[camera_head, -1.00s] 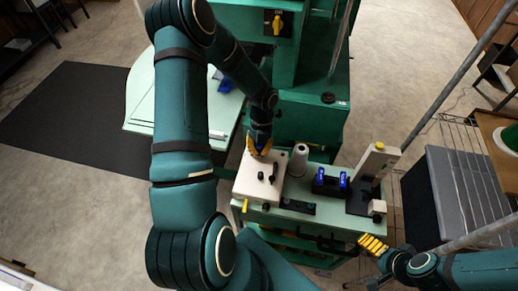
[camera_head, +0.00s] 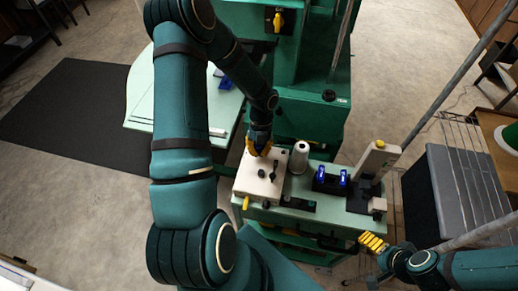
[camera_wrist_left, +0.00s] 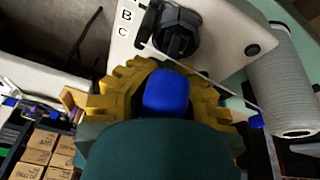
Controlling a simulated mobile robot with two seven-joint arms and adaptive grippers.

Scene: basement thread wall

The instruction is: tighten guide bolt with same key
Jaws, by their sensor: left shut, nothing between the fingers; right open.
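My left gripper (camera_head: 258,148) has yellow fingers and is shut at the back left edge of a cream box (camera_head: 252,187) with small dark knobs. In the left wrist view, its yellow fingers (camera_wrist_left: 165,88) are near the panel's lower edge, with a dark faceted knob (camera_wrist_left: 180,30) just beyond them. A blue block (camera_wrist_left: 167,93) shows between the fingers; I cannot tell whether it belongs to the gripper. A thin light rod or thread (camera_wrist_left: 210,82) crosses the panel. I cannot pick out the guide bolt or the key for certain. My right gripper (camera_head: 373,244) is open at the lower right.
A white thread spool (camera_head: 299,158) stands right of the box. Further right are a dark holder with blue parts (camera_head: 331,182) and a cream post with a yellow top (camera_head: 376,158). A metal rod (camera_head: 440,95) slants across the right. Floor is clear at upper right.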

